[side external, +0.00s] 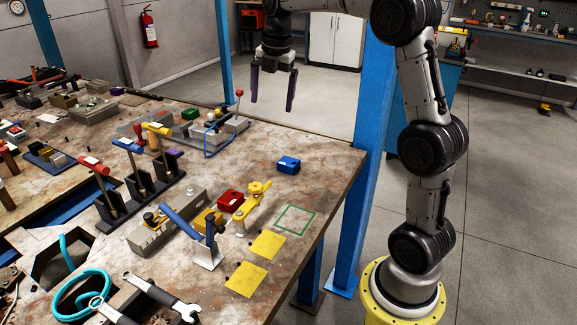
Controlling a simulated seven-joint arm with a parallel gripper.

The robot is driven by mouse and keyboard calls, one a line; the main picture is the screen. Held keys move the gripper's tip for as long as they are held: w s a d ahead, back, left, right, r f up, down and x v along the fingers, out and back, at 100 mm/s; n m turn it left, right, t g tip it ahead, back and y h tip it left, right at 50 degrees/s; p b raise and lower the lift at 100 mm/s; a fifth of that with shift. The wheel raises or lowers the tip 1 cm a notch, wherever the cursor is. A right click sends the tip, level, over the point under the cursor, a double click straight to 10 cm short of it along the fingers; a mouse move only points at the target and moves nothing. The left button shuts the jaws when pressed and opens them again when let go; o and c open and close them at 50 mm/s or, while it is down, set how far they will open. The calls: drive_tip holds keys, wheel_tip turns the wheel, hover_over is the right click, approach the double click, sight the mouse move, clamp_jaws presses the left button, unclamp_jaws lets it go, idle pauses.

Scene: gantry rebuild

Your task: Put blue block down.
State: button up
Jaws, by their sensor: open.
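The blue block (288,165) sits on the worn workbench (318,160), near its right edge. Nothing is touching it. My gripper (271,106) hangs above and behind the block in the picture, with its two dark fingers pointing down. The fingers are spread apart and nothing shows between them. A clear gap separates the fingertips from the block.
A red block (230,200) and a yellow clamp (250,205) stand left of the outline. A blue post (365,170) rises beside the bench's right edge.

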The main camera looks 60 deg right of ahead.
drive_tip(key=w+d+f+m+g, duration=0.1)
drive_tip(key=w+d+f, duration=0.1)
drive_tip(key=d+f, duration=0.45)
hover_over(288, 161)
wheel_tip(288, 161, down, 4)
drive_tip(key=shift+m+g+y, duration=0.4)
drive_tip(key=f, duration=0.7)
drive_tip(key=shift+s+a+f, duration=0.1)
drive_tip(key=shift+s+f, duration=0.1)
drive_tip(key=shift+s, duration=0.1)
drive_tip(key=shift+w+f, duration=0.2)
drive_tip(key=shift+f, duration=2.75)
drive_tip(key=shift+c, duration=0.2)
drive_tip(key=shift+r, duration=0.1)
clamp_jaws()
drive_tip(key=shift+r, duration=0.1)
